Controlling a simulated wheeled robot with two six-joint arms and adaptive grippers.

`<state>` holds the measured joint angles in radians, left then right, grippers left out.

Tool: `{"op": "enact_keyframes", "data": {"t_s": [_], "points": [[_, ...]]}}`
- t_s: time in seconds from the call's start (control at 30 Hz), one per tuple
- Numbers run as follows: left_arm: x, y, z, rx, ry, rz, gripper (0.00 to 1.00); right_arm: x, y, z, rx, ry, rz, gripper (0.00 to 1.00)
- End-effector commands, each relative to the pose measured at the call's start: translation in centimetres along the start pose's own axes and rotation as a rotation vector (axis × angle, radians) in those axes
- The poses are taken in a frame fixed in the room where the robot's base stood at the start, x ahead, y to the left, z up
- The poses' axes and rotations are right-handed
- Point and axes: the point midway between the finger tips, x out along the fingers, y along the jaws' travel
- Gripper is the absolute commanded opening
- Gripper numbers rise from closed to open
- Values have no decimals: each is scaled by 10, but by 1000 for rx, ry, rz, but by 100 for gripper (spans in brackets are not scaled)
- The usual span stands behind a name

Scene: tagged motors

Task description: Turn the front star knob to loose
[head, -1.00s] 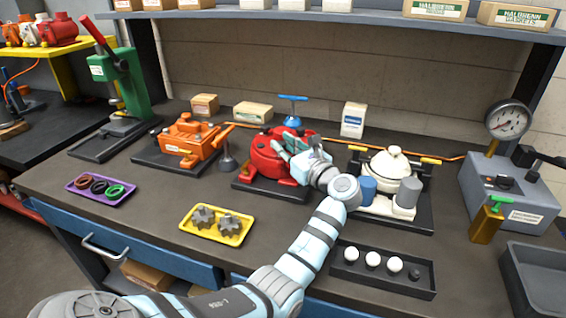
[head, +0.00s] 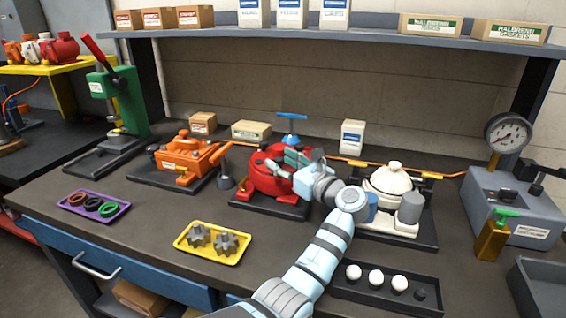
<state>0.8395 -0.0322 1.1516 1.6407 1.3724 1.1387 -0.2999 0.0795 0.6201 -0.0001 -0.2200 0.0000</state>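My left gripper (head: 298,160) reaches over the right side of the red motor (head: 262,178), which sits on a dark base plate. Its fingers are at the motor's upper right, but I cannot tell whether they touch it or how far apart they are. The gripper and wrist hide part of the motor's right side. I cannot make out a star knob; it may be hidden or too small. My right gripper is not in view.
An orange motor (head: 182,158) is to the left and a white motor (head: 392,182) to the right. A yellow tray (head: 232,258) with gears, a purple tray (head: 72,215) with rings and a black tray (head: 345,290) with white balls lie in front. A gauge box (head: 520,208) is far right.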

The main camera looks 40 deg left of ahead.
Motion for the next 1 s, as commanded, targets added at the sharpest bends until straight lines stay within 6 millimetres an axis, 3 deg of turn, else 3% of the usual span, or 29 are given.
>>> {"op": "enact_keyframes", "data": {"t_s": [0.23,0.6,1.0], "points": [[0,0,10,-4,-2,0,43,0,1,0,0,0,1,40],[0,0,92,-3,0,0,43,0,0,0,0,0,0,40],[0,0,102,0,0,0,43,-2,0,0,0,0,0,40]]}}
